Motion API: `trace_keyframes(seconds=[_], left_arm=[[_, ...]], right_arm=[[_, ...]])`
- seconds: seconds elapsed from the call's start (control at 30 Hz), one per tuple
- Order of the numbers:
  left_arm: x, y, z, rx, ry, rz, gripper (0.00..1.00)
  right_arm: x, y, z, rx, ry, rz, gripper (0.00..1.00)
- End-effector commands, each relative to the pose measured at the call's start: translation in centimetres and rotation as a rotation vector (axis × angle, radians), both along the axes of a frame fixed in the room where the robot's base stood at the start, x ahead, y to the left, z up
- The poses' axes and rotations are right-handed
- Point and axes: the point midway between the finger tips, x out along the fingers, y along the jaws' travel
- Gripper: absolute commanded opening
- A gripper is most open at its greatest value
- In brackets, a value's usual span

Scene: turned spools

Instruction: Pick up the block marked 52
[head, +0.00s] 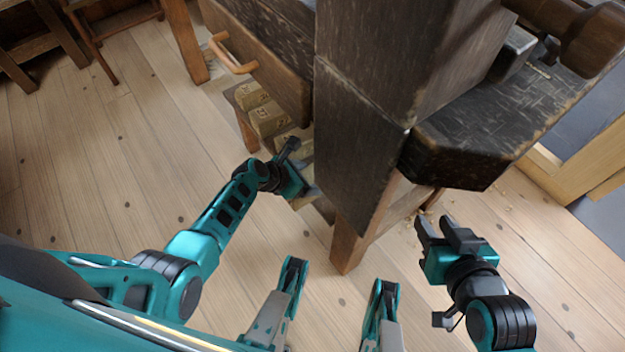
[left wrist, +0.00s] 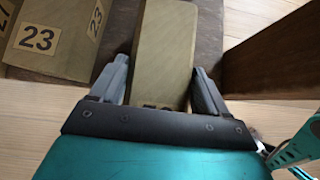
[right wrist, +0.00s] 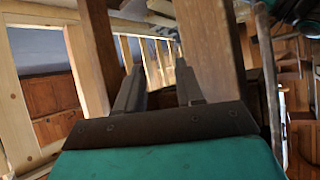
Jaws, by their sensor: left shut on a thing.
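My left gripper (head: 300,166) reaches under the workbench at the low shelf. In the left wrist view its fingers are shut on a plain tan wooden block (left wrist: 166,45), one finger on each side. Only dark traces of a mark show at the block's near edge, so its number cannot be read. A block marked 23 (left wrist: 48,36) stands just left of it, apart from the fingers. My right gripper (head: 444,232) is open and empty, in the air right of the bench leg.
More numbered blocks (head: 268,118) stand in a row on the low shelf (left wrist: 208,35). A drawer with a curved handle (head: 232,58) hangs above them. The dark bench (head: 365,100) and its leg (head: 347,248) are close to both arms. Floor at left is clear.

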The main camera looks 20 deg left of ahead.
Motion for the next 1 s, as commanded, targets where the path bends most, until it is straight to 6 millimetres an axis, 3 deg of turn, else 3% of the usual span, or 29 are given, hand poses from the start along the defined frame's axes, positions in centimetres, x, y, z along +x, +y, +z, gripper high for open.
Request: trace_keyframes(seconds=[0.2,0.57,0.9,1.0], left_arm=[[0.1,0.0,0.1,-0.001,-0.002,0.001,0.32],[0.0,0.0,0.6,-0.001,0.0,0.001,0.31],[0.1,-0.1,4.2,-0.002,-0.002,0.0,0.31],[-1.7,1.4,3.8,0.001,0.004,0.003,0.31]], right_arm=[[-0.2,0.0,-0.2,-0.001,0.006,0.0,0.37],[-0.2,-0.1,0.3,-0.001,0.004,-0.002,0.37],[0.0,-0.6,2.4,-0.008,-0.012,-0.016,0.37],[-0.1,-1.0,2.3,-0.015,-0.009,-0.021,0.37]])
